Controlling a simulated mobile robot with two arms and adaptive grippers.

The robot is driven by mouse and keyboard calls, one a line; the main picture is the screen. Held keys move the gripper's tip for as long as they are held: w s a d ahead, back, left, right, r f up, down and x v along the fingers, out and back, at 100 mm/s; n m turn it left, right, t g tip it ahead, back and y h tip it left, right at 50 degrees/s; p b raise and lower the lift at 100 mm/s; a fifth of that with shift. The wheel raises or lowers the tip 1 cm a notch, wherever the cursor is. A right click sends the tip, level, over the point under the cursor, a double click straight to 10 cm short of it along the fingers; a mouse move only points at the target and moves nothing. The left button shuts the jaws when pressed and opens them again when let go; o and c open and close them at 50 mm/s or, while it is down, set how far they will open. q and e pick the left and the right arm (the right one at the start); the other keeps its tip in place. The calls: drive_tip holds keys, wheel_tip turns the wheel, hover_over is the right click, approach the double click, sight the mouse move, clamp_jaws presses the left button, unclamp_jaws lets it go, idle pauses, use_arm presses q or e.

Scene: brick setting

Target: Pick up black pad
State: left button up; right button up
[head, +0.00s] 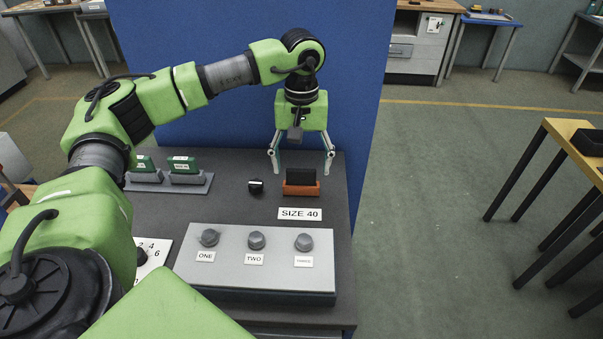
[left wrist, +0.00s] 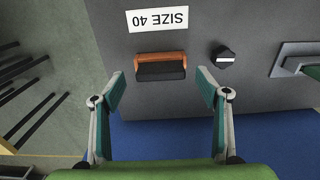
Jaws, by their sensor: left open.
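The black pad (head: 300,177) stands upright in an orange holder (head: 301,188) behind the SIZE 40 label on the dark table. In the left wrist view the black pad (left wrist: 160,72) and the orange holder (left wrist: 160,56) lie ahead of the fingertips, between their lines. My left gripper (head: 301,168) is open, with its fingers spread to either side of the pad in the head view. In the left wrist view the left gripper (left wrist: 160,88) is empty and the pad is not touched. My right gripper is not in view.
A small black knob (head: 256,186) sits left of the holder. A grey rack (head: 183,182) with green pads stands farther left. A grey panel (head: 254,272) with three knobs is at the front. A blue partition (head: 345,95) rises behind the table.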

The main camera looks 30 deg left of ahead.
sight(301, 181)
use_arm(q)
drive_tip(key=shift+f, duration=1.25)
drive_tip(key=c, duration=1.2)
drive_tip(key=shift+r, duration=0.1)
